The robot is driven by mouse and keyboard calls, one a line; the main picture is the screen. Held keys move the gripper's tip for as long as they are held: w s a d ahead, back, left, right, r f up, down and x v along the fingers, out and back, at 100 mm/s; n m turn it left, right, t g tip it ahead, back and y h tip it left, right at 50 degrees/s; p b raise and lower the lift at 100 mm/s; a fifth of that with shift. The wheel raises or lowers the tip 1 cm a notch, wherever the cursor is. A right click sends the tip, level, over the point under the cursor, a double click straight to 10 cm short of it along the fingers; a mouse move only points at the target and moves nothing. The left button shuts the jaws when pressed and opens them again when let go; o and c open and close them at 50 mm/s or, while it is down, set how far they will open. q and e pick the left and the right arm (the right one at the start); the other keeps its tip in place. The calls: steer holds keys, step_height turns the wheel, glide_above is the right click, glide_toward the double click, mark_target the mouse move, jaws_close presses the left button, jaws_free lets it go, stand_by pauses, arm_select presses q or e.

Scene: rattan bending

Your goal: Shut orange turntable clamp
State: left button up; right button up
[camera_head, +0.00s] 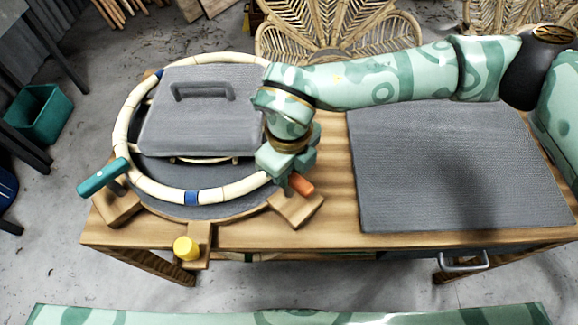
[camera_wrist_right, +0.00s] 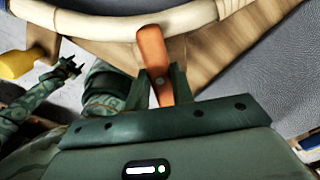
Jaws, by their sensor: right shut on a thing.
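The orange turntable clamp (camera_head: 301,185) has an orange lever on a wooden block at the turntable's front right corner. The lever also shows in the right wrist view (camera_wrist_right: 151,52), standing between my fingers. My right gripper (camera_head: 286,181) is shut on this lever. In the right wrist view its dark green fingers (camera_wrist_right: 161,88) press on both sides of the lever. The round grey turntable (camera_head: 230,207) carries a pale rattan hoop (camera_head: 160,190) with blue bands. My left gripper (camera_wrist_right: 66,70) shows small at the left of the right wrist view; its opening is unclear.
A teal clamp (camera_head: 103,176) stands at the turntable's left and a yellow one (camera_head: 186,248) at its front. A clear grey mat (camera_head: 440,165) covers the table's right side. Rattan chairs (camera_head: 335,30) stand behind.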

arm_select(q)
steer(key=shift+w+r, duration=0.1)
steer(key=shift+r, duration=0.15)
arm_select(e)
steer(key=shift+m, duration=0.5)
steer(key=o, duration=1)
arm_select(q)
steer(key=r+p, duration=0.1)
steer(key=p, duration=0.1)
steer(key=w+r+p, duration=0.1)
steer(key=r, duration=0.1)
steer(key=shift+w+r+p, duration=0.1)
steer(key=shift+r+p, duration=0.05)
steer(key=shift+p, duration=0.25)
arm_select(e)
step_height(320, 180, up, 16)
steer(key=shift+r, duration=0.15)
